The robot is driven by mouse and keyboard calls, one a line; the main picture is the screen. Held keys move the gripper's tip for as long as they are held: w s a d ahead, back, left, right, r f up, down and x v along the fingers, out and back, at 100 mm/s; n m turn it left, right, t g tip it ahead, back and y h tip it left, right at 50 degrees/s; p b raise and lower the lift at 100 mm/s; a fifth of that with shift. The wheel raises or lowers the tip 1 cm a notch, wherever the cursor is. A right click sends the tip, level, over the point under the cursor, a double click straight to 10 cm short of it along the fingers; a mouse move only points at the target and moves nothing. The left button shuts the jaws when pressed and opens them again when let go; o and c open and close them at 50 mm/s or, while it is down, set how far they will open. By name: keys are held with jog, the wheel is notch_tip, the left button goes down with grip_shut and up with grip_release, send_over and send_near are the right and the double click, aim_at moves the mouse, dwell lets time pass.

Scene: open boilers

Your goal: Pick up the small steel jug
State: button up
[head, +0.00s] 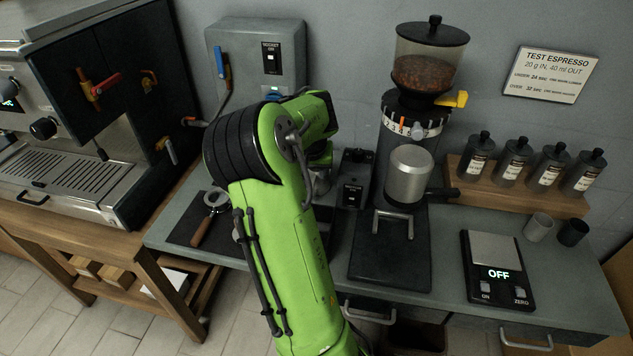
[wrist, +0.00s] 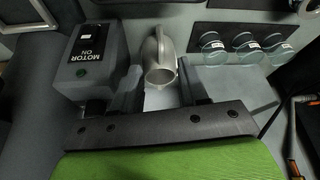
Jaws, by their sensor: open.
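The small steel jug (wrist: 160,62) is a silvery, rounded vessel in the upper middle of the wrist view, with a narrow curved part at its top. My gripper (wrist: 158,78) is open, with one dark finger to the left of the jug and one to the right. The jug appears between or just beyond the fingertips; I cannot tell the exact depth or any contact. In the head view my green arm covers most of this spot, and the jug is not clearly seen there.
A motor switch box (wrist: 92,58) stands close left of the jug; it also shows in the head view (head: 354,178). Several lidded bottles (head: 513,160) stand on a wooden rack. The grinder (head: 391,270) and scale (head: 497,290) are right of my arm. A portafilter (head: 207,222) lies left.

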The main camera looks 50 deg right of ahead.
aim_at(312, 186)
jog(key=b+x, duration=0.1)
jog(key=x, duration=0.6)
jog(key=shift+s, duration=0.1)
jog(key=b+x, duration=0.1)
jog(key=x, duration=0.5)
jog(key=shift+b, duration=0.35)
jog(key=shift+a, duration=0.1)
grip_shut()
jog(key=shift+r, duration=0.1)
